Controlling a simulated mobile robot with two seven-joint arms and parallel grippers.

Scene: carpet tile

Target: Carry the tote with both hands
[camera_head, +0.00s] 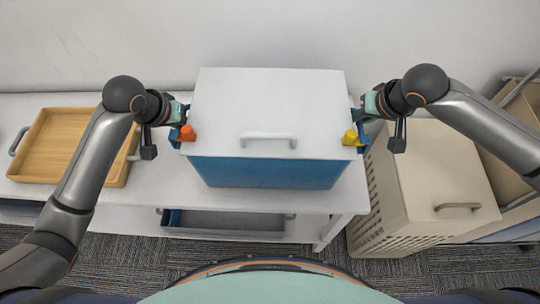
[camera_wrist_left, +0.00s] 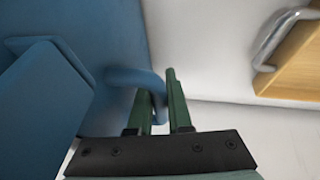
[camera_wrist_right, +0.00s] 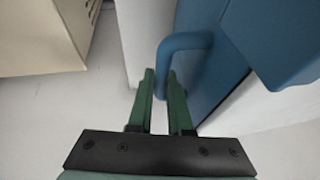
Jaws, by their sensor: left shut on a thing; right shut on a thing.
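My left gripper (camera_head: 184,112) is at the tote's left side, shut on a blue side handle (camera_wrist_left: 135,77) seen in the left wrist view. My right gripper (camera_head: 362,112) is at the right side, shut on the other blue handle (camera_wrist_right: 185,42) seen in the right wrist view.
A wooden tray (camera_head: 55,140) with metal handles lies on the white table (camera_head: 150,185) at left. A cream lidded hamper (camera_head: 440,175) stands close by the table's right end, with cardboard-coloured boxes beyond. A grey bin (camera_head: 230,222) sits below the table. A wall is behind.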

